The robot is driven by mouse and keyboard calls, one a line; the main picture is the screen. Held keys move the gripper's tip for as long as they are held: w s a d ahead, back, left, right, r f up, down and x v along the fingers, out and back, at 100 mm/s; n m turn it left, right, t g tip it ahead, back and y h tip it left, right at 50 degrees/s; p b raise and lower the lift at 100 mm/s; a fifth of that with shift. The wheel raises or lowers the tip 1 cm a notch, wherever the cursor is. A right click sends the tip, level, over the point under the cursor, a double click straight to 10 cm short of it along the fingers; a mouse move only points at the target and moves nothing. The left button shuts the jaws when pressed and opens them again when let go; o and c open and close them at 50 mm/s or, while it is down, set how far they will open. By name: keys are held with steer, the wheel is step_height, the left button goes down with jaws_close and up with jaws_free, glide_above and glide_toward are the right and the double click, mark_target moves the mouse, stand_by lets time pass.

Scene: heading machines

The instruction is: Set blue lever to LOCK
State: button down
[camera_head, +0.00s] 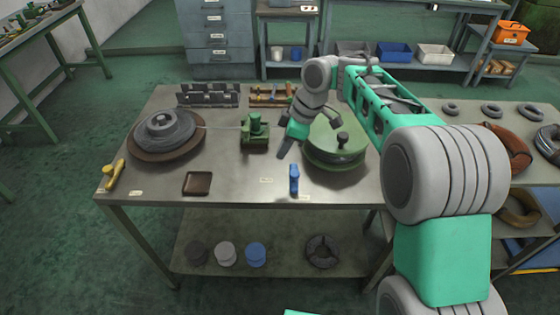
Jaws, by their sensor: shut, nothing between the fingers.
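The blue lever (294,178) stands near the front edge of the metal workbench (228,183), looking upright from here. Small white labels lie to its left (266,180) and at its foot to the right; their text is too small to read. My gripper (282,154) points down above the bench, behind and slightly left of the blue lever in the picture. Its fingertips look close together and empty. A gap shows between it and the lever, so they are apart.
A green round machine (334,148) with a black knob stands right of the lever. A green clamp block (255,135), a grey coil on a turntable (163,134), a brown tray (197,184) and a yellow lever (115,175) stand leftward.

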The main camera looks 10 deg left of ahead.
steer(key=shift+v, duration=1.75)
steer(key=shift+s, duration=0.1)
steer(key=s+d+r+m+t+h, duration=0.1)
steer(key=s+d+r+m+t, duration=0.15)
steer(key=s+d+m, duration=0.6)
steer(key=s+d+f+m+h, duration=0.1)
steer(key=s+d+f+m, duration=0.1)
steer(key=s+d+m, duration=0.3)
steer(key=s+d+f+m+t+h, duration=0.1)
steer(key=s+d+f+m+h, duration=0.1)
steer(key=s+d+m, duration=0.3)
steer(key=d+f, duration=0.1)
steer(key=d, duration=0.3)
steer(key=shift+s+d+f, duration=0.2)
steer(key=shift+s+d, duration=0.1)
steer(key=shift+d, duration=0.1)
